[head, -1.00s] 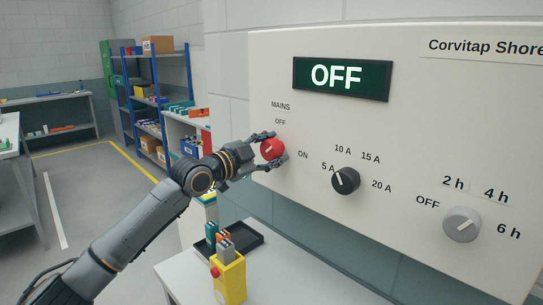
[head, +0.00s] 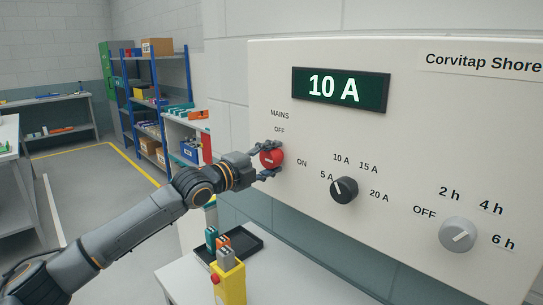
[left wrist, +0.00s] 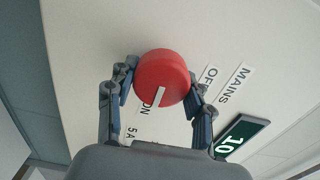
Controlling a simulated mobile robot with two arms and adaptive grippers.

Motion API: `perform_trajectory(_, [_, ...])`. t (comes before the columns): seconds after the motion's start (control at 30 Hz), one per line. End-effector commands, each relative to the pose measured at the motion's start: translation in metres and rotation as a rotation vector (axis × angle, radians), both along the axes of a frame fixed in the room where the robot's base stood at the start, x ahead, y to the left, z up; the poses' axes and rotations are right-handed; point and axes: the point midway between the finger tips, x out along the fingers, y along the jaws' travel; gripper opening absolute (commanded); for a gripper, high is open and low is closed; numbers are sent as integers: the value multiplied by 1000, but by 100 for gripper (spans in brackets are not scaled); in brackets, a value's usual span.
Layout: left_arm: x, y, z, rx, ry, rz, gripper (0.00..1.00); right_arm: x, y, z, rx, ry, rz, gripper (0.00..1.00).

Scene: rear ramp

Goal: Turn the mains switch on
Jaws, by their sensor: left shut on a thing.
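The mains switch is a red round knob (head: 271,158) on the pale panel (head: 420,130), between the labels OFF and ON. It also shows in the left wrist view (left wrist: 161,72), where its white pointer line points toward the word ON. My left gripper (head: 268,160) is shut on the red knob, with one finger on each side; the fingers also show in the left wrist view (left wrist: 160,90). The display (head: 340,88) above reads 10 A. My right gripper is not in view.
A black current knob (head: 344,190) and a grey timer knob (head: 458,234) sit further right on the panel. Below, a table (head: 190,280) bears a black tray (head: 245,241) and a yellow holder (head: 229,282). Shelves (head: 160,95) stand behind, left.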

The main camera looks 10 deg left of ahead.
Motion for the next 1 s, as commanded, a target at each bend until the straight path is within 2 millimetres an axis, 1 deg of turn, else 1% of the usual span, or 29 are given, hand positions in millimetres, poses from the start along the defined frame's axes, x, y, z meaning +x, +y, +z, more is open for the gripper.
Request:
perform_trajectory(0.57, [0, -1, -1, 27, -15, 0, 20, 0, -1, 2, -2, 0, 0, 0])
perform_trajectory(0.6, [0, -1, -1, 27, -15, -1, 60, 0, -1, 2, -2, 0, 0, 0])
perform_trajectory(0.67, [0, 0, -1, 26, -15, 0, 72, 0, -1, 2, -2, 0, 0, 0])
perform_trajectory(0.7, [0, 0, -1, 26, -15, 0, 74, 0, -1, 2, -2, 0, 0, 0])
perform_trajectory(1.0, [-1, 0, -1, 24, -15, 0, 74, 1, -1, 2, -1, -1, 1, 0])
